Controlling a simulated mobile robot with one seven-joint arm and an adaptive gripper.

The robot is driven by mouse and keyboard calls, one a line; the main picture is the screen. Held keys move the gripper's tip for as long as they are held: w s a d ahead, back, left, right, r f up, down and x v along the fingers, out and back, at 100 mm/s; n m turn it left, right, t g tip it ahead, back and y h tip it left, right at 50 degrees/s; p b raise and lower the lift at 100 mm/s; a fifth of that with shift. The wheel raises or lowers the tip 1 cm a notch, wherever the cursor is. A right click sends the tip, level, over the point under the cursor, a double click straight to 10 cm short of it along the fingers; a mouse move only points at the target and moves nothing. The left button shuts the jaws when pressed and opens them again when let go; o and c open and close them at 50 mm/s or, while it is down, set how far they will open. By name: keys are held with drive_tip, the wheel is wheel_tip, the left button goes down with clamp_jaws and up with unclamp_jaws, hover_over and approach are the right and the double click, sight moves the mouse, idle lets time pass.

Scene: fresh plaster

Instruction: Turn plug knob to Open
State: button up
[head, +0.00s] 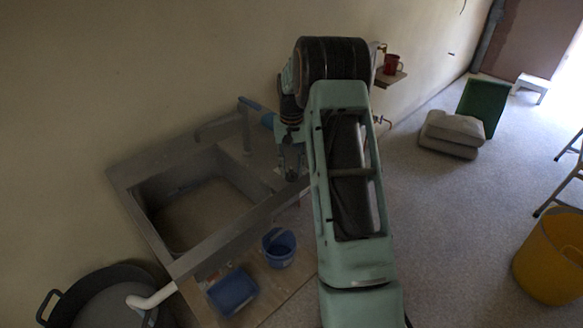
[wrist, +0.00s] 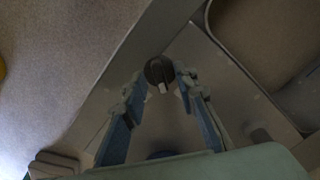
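The plug knob (wrist: 157,70) is a small dark round knob with a pale pointer mark on its lower side, on the grey sink deck in the wrist view. My gripper (wrist: 160,76) is open, one finger on each side of the knob, with its tips close to the knob's edges. I cannot tell whether they touch it. In the head view my gripper (head: 291,168) points down over the right end of the sink unit (head: 147,228), and the knob is hidden there by my arm. No Open label can be read.
The sink has a raised tap (head: 215,124) behind its basin. A blue bucket (head: 279,250) and a blue tray (head: 233,291) stand in front. A black tub (head: 99,301) is at lower left. A red mug (head: 391,63) stands on a wall shelf. A yellow bucket (head: 551,262) is far right.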

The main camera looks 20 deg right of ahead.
sight(292, 171)
wheel_tip(292, 171, up, 12)
idle(0.6)
